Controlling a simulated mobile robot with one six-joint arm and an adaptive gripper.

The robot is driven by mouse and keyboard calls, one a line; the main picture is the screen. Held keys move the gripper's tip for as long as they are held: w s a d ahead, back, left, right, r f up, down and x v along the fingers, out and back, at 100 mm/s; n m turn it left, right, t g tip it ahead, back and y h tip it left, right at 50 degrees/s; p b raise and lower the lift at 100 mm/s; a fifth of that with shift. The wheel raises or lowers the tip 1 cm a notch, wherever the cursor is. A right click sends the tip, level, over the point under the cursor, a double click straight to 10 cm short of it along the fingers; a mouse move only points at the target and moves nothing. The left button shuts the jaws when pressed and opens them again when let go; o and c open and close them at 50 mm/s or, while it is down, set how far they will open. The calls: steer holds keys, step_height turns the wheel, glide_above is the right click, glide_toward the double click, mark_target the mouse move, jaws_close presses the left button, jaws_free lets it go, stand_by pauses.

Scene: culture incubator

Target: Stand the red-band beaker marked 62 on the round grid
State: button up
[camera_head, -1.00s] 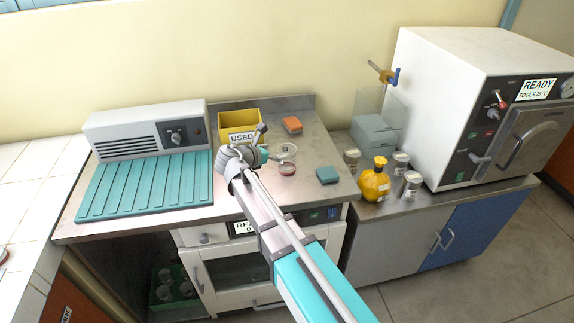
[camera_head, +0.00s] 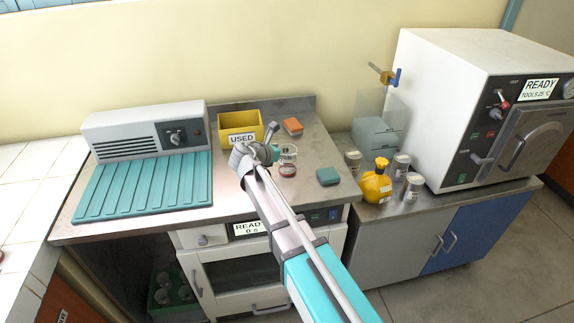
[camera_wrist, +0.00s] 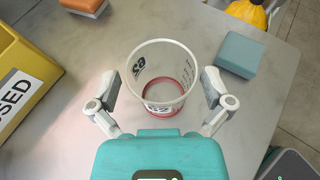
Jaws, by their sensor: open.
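A clear beaker (camera_head: 288,159) with a red band near its base stands upright on the steel bench. In the wrist view the beaker (camera_wrist: 160,82) shows from above, with dark marks on its wall that look like 62. My gripper (camera_wrist: 162,84) is open, with one finger on each side of the beaker; small gaps seem to remain between pads and glass. In the head view my gripper (camera_head: 268,153) is at the beaker's left side and partly overlaps it. I cannot make out a round grid in either view.
A yellow USED bin (camera_head: 239,123) stands behind left, with an orange block (camera_head: 293,125) beside it. A teal block (camera_head: 328,176) lies to the right. A yellow flask (camera_head: 376,182) and several lidded jars stand on the right-hand counter. A ribbed teal mat (camera_head: 145,185) lies left.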

steer(key=shift+w+d+f, duration=0.3)
steer(key=shift+w+d, duration=0.1)
steer(key=shift+w, duration=0.15)
steer(key=shift+d, duration=0.1)
steer(key=c, duration=0.9)
steer(key=shift+r, duration=0.2)
steer(key=s+r+p, duration=1.2)
steer(key=s, duration=0.2)
steer(key=shift+r+p, duration=0.35)
steer(key=shift+p, duration=0.05)
